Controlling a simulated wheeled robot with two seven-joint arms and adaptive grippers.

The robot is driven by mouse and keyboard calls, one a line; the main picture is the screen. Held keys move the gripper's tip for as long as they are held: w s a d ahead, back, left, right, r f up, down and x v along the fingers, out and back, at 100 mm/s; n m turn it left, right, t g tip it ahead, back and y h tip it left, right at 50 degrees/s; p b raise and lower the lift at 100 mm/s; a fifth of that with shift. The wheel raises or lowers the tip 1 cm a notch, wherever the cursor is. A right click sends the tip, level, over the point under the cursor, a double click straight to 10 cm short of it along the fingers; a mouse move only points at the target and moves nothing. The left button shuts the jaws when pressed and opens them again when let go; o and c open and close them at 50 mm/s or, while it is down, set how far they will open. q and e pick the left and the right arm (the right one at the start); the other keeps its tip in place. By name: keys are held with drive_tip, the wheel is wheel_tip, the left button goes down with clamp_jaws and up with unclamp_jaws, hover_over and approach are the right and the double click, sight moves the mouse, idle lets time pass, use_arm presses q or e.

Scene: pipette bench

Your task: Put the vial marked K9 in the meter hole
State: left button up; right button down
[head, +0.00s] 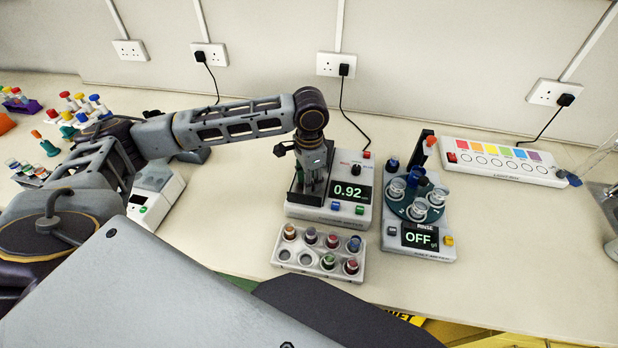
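My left gripper (313,190) points down over the left part of the meter (290,209), a grey box whose screen reads 0.92. The fingers hide the meter hole, and I cannot tell whether they hold a vial. In front of the meter stands a white vial rack (318,271) with several capped vials, among them a green-topped one (328,262) and a red-topped one (351,266). Two holes in its front row, at the left, look empty. The mark K9 cannot be read on any vial. My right gripper is not in view.
Right of the meter is a device (420,241) with a round vial carousel and a screen reading OFF. A light box (500,162) with coloured squares lies behind it. Coloured tube racks (80,112) stand at the far left. The bench at right front is clear.

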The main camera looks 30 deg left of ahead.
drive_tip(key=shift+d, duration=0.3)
use_arm(q)
drive_tip(key=shift+r, duration=0.1)
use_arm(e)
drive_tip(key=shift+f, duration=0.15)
use_arm(q)
drive_tip(key=shift+r+b, duration=0.3)
drive_tip(key=shift+r, duration=5.95)
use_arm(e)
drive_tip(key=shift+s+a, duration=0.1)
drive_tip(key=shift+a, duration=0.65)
